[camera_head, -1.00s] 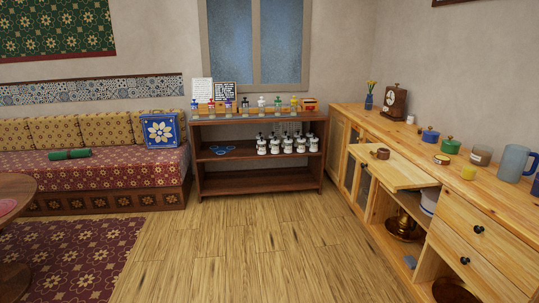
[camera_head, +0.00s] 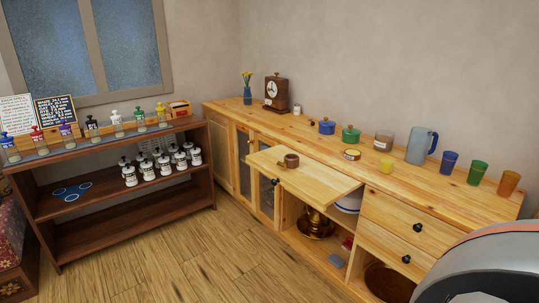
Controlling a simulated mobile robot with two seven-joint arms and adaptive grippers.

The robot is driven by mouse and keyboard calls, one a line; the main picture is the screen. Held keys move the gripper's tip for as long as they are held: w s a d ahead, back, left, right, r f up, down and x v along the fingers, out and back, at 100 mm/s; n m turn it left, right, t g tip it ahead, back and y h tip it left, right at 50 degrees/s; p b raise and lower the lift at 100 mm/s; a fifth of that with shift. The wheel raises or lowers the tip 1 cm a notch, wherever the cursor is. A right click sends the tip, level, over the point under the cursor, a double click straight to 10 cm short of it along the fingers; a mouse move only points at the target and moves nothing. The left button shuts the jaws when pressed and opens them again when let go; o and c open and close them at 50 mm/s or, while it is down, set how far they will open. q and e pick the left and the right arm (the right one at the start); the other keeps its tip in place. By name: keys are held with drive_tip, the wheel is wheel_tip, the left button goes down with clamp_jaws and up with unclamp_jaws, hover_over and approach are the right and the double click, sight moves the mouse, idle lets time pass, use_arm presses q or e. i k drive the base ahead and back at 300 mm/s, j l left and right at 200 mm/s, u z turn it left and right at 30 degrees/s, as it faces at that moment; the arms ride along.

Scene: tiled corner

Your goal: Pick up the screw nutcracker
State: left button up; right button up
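A small brown cup-like thing (camera_head: 291,161) stands on the open fold-down flap (camera_head: 318,182) of the wooden cabinet. It may be the screw nutcracker, but it is too small to tell for sure. No other thing in view is clearly a nutcracker. Neither of my grippers is in view.
The cabinet top (camera_head: 310,133) holds a clock (camera_head: 277,93), a green pot (camera_head: 351,134), a glass jug (camera_head: 421,146) and several coloured cups. A dark shelf (camera_head: 120,215) with bottles stands at left. The floor (camera_head: 215,260) between them is clear.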

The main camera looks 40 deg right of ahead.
sight(291, 161)
drive_tip(key=i+z, duration=0.35)
drive_tip(key=i+j+z, duration=0.1)
drive_tip(key=i+z, duration=0.2)
drive_tip(key=i+j+z, duration=0.45)
drive_tip(key=i+z, duration=0.15)
drive_tip(key=z, duration=0.15)
drive_tip(key=i+j+z, duration=0.15)
drive_tip(key=z, duration=0.2)
drive_tip(key=i+j+z, duration=0.25)
drive_tip(key=z, duration=0.15)
drive_tip(key=i, duration=0.1)
